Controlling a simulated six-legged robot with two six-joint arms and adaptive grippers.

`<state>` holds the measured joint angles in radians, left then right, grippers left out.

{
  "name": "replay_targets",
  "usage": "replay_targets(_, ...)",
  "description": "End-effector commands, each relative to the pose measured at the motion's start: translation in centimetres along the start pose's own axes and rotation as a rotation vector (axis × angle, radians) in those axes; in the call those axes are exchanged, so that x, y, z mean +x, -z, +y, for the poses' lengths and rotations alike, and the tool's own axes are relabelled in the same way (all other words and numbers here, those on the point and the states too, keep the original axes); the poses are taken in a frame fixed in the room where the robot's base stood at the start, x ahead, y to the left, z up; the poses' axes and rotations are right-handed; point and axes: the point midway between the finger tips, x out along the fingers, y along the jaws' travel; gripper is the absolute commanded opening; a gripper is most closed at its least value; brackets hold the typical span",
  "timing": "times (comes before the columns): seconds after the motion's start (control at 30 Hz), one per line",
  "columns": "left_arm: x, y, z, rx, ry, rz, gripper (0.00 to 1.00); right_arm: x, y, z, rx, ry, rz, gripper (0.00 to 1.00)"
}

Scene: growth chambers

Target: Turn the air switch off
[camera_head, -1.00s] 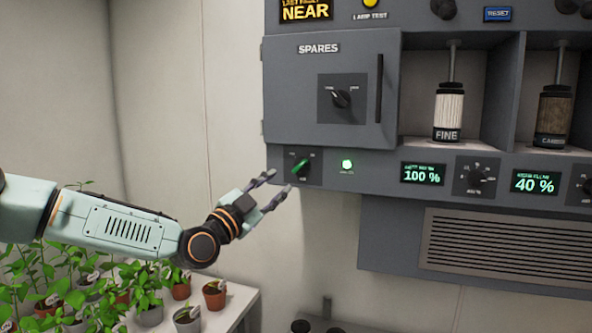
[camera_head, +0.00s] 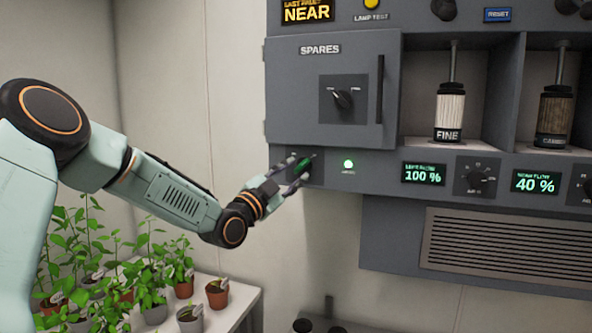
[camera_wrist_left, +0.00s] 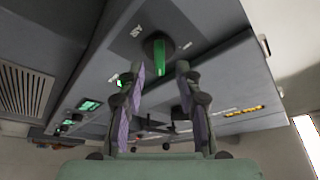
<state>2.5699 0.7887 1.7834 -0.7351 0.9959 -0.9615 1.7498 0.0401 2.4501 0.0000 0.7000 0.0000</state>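The air switch is a rotary knob with a green handle (camera_head: 303,163) at the lower left of the grey wall panel. In the left wrist view its green handle (camera_wrist_left: 159,54) shows just beyond my fingertips, in line with the gap between them. My left gripper (camera_head: 296,173) is at the switch and partly covers it. The left wrist view shows its two fingers (camera_wrist_left: 161,74) apart with nothing held. I cannot tell whether a fingertip touches the handle. My right gripper is not in view.
A lit green lamp (camera_head: 348,164) sits right of the switch. The SPARES door (camera_head: 300,90), with its own black knob (camera_head: 343,98), is just above. Displays (camera_head: 423,174) and another dial (camera_head: 475,176) lie farther right. Potted plants (camera_head: 150,290) stand on a white bench below my arm.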

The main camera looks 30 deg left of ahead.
Motion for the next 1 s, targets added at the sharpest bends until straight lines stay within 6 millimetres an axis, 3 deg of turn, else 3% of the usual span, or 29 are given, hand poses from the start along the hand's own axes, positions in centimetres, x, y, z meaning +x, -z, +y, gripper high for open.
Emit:
replay_targets(0.2, 1.5, 0.1, 0.0, 0.002, -0.001, 0.001, 0.34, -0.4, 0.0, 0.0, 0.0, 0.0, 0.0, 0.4)
replay_targets(0.53, 1.7, 0.1, 0.0, -0.001, 0.0, 0.001, 0.34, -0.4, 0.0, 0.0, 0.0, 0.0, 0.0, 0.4)
replay_targets(0.93, 1.7, 0.1, 0.0, -0.001, -0.001, 0.001, 0.01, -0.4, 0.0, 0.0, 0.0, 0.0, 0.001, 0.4)
replay_targets(1.0, 1.7, 0.1, 0.1, -0.001, -0.001, 0.0, 0.0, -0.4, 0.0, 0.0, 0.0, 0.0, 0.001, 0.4)
